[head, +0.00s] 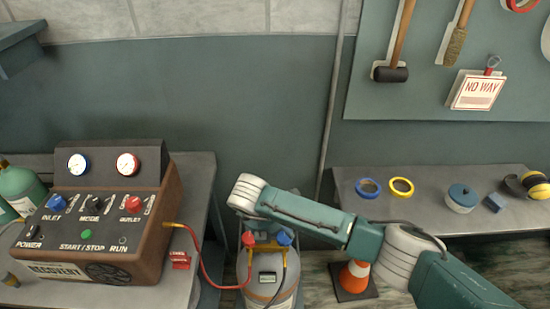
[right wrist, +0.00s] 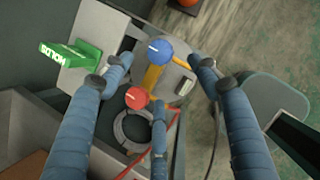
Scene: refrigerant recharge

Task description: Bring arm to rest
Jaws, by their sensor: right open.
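My right arm comes in from the lower right in the head view, its wrist above the grey tank (head: 268,279). The tank carries a red valve knob (head: 248,239) and a blue valve knob (head: 284,238). In the right wrist view my right gripper (right wrist: 160,76) is open, its blue fingers spread around the blue knob (right wrist: 159,52) and the red knob (right wrist: 137,98). I cannot tell whether any finger touches the tank top. My right fingers are not clearly visible in the head view. My left gripper is not in view.
The recovery machine (head: 120,235) stands on the left bench, with a red hose (head: 203,270) running to the tank. A traffic cone (head: 355,277) is on the floor behind my arm. The right bench (head: 425,205) holds tape rolls, a round container and earmuffs.

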